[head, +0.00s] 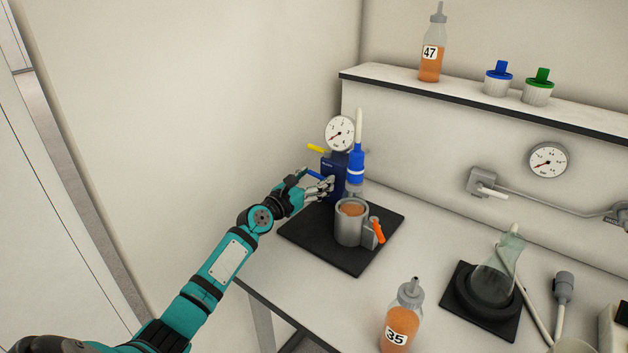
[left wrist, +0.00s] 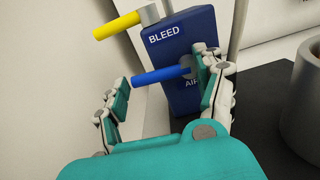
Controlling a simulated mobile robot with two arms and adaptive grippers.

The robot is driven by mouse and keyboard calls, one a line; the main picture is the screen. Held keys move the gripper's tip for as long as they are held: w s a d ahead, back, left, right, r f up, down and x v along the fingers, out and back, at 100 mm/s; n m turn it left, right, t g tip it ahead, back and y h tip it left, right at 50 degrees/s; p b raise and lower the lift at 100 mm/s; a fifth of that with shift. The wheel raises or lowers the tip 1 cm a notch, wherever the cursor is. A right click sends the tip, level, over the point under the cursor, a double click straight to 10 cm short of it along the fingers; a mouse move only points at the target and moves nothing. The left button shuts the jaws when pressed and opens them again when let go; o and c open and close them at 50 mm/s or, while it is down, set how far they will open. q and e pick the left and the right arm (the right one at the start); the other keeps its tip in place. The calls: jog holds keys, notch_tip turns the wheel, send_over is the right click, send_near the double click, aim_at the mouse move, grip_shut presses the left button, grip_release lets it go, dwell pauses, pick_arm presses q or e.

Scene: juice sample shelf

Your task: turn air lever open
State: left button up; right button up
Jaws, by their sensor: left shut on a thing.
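The blue air lever (head: 313,174) sticks out to the left from a dark blue valve block (head: 330,163). In the left wrist view the lever (left wrist: 158,75) lies nearly level above the partly hidden word "AIR" on the block (left wrist: 190,95). My left gripper (head: 314,181) is at the block's front left side. My right gripper is not in view.
A yellow lever (left wrist: 117,26) marked "BLEED" sits just above. A gauge (head: 340,133) tops the block. Bottle 35 (head: 402,318) stands at the table's front.

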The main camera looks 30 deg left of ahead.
aim_at(332, 169)
pick_arm(q)
jog(key=m, duration=0.2)
jog(key=r+m, duration=0.1)
jog(key=shift+d+m+p, duration=0.2)
jog(key=shift+m+p, duration=0.15)
jog(key=shift+m, duration=0.05)
jog(key=m, duration=0.3)
jog(key=r+m, duration=0.1)
jog(key=shift+d+m, duration=0.3)
jog(key=shift+d, duration=0.05)
jog(key=m, duration=0.3)
jog(key=d+m+p, duration=0.1)
jog(key=shift+s+r+m, duration=0.1)
jog(key=shift+r+m, duration=0.2)
jog(key=shift+d+m, duration=0.35)
jog(key=shift+m, duration=0.7)
jog(key=shift+d+m, duration=0.3)
jog(key=shift+m, duration=0.75)
jog(key=shift+s, duration=0.1)
jog(key=o, duration=1.8)
jog(key=shift+r, duration=0.15)
